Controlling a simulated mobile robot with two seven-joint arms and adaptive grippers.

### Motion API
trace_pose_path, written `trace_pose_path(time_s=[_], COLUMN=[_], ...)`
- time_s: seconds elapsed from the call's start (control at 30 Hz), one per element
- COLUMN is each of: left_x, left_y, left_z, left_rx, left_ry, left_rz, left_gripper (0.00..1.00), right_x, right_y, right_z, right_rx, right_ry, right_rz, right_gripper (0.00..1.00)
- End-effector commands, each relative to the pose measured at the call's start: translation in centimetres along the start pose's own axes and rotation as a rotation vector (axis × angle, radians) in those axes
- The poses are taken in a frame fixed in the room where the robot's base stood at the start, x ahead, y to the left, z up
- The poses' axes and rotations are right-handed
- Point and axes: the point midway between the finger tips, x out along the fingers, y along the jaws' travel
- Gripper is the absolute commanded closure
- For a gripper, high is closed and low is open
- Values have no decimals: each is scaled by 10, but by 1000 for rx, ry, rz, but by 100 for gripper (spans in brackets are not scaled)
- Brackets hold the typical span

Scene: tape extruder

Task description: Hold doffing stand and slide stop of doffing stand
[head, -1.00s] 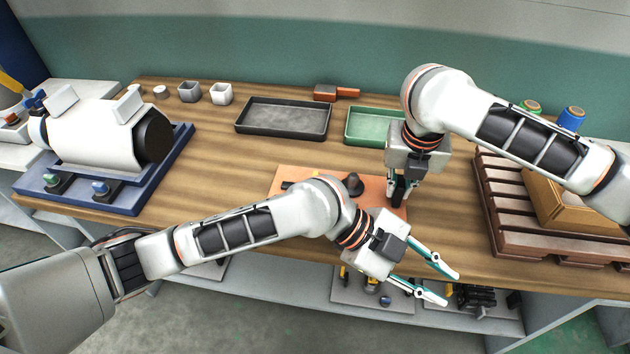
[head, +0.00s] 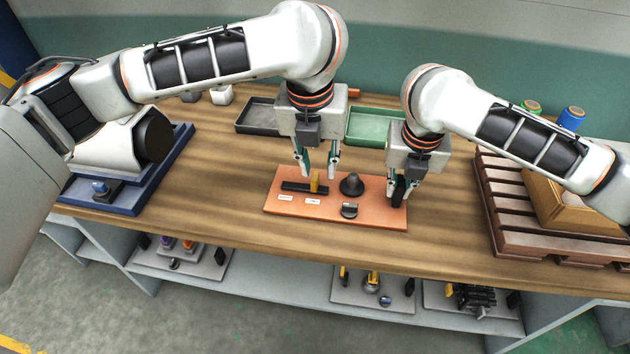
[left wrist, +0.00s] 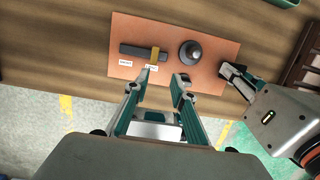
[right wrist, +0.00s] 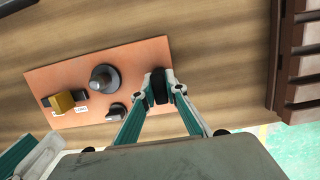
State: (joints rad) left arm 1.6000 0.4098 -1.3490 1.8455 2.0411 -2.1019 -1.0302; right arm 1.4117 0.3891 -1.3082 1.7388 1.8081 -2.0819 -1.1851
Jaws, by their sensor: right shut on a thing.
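The doffing stand is an orange board (head: 335,214) on the wooden table. It carries a black rail (head: 300,188) with a yellow stop (head: 315,183) across it, a dark cone-shaped post (head: 352,185), a small dark knob (head: 349,210) and two white labels. My right gripper (head: 399,190) is shut on a black upright handle (right wrist: 159,87) at the board's right end. My left gripper (head: 319,168) points down above the board, its fingers apart and empty, near the yellow stop. In the left wrist view the yellow stop (left wrist: 155,57) lies just beyond the left fingertip.
A dark tray (head: 255,117) and a green tray (head: 372,127) stand behind the board. A brown slatted rack (head: 500,215) is at the right. A blue-based machine (head: 130,190) is at the left. Bare table lies left of the board.

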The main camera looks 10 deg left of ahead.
Motion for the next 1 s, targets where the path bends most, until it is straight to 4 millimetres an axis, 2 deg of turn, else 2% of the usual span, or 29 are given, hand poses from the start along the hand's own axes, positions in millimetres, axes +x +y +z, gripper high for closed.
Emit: trace_pose_path(time_s=[0.13,0.27,0.73,1.0], left_x=[-4,2,61,82], left_y=[11,13,14,15], left_z=[11,13,15,16], left_rx=[5,4,2,3], left_ry=[-43,-48,-46,-48], left_rz=[33,37,36,36], left_gripper=[75,75,75,75], right_x=[0,0,0,0], right_y=[0,0,0,0], right_z=[0,0,0,0], right_rx=[0,0,0,0], right_ry=[-1,-1,-1,-1], right_rz=[0,0,0,0], right_gripper=[100,100,100,100])
